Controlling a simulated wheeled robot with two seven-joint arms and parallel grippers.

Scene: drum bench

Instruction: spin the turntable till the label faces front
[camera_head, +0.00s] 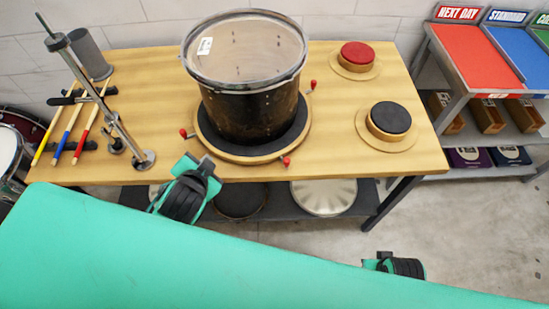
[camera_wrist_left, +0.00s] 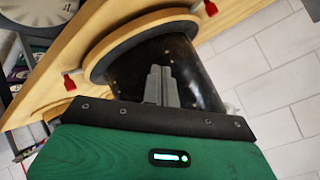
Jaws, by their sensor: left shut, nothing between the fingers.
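A black drum (camera_head: 250,112) with a clear top stands upright on the round wooden turntable (camera_head: 225,147), which has a dark top and red-tipped pegs around its rim. A small white label (camera_head: 205,46) shows at the drum's upper left; I cannot tell whether it is on the inner wall or the head. My left gripper (camera_head: 190,168) is at the bench's front edge, left of the front peg. In the left wrist view its fingers (camera_wrist_left: 161,86) are shut and empty, with the drum (camera_wrist_left: 195,75) behind them. My right gripper (camera_head: 396,266) is low at the right, its fingers not clear.
A metal stand (camera_head: 85,80) and several coloured sticks (camera_head: 70,130) are at the bench's left. A red pad (camera_head: 357,53) and a black pad (camera_head: 390,118) are at its right. A shelf with coloured trays (camera_head: 474,55) stands further right.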

